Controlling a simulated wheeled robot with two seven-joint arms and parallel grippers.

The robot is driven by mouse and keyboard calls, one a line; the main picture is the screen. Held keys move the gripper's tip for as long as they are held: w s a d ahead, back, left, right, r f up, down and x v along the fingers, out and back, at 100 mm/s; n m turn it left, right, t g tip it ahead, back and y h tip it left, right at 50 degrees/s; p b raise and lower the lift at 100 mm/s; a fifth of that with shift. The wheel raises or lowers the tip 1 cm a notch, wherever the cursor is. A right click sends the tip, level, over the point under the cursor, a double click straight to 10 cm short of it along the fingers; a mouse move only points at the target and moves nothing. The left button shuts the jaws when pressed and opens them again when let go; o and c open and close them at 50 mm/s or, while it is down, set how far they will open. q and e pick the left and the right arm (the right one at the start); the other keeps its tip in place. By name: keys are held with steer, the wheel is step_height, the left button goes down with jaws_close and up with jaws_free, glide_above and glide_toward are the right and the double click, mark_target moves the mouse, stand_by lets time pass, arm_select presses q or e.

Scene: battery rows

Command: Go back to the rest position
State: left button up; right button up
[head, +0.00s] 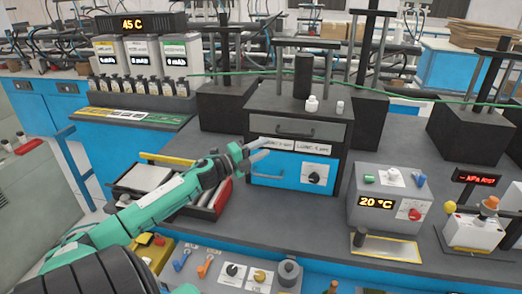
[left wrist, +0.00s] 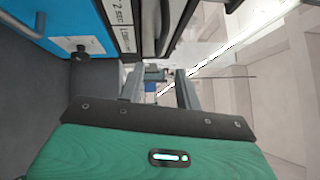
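My left arm, green and grey, reaches in from the left in the head view. Its left gripper (head: 262,150) is raised in front of the dark box cabinet (head: 347,135) with a drawer handle, two white labels and a blue panel. In the left wrist view the two grey fingers of the gripper (left wrist: 158,80) stand apart with nothing between them. The labels and blue panel (left wrist: 50,22) lie close by at upper left there; contact with the cabinet is not visible. My right gripper is not in view.
A red-edged tray (head: 215,205) lies under my left forearm. A grey box reading 20 °C (head: 385,202) and a device with a red display (head: 470,232) stand to the right. Small white bottles (head: 312,104) stand on the cabinet. Battery testers (head: 150,60) stand at back left.

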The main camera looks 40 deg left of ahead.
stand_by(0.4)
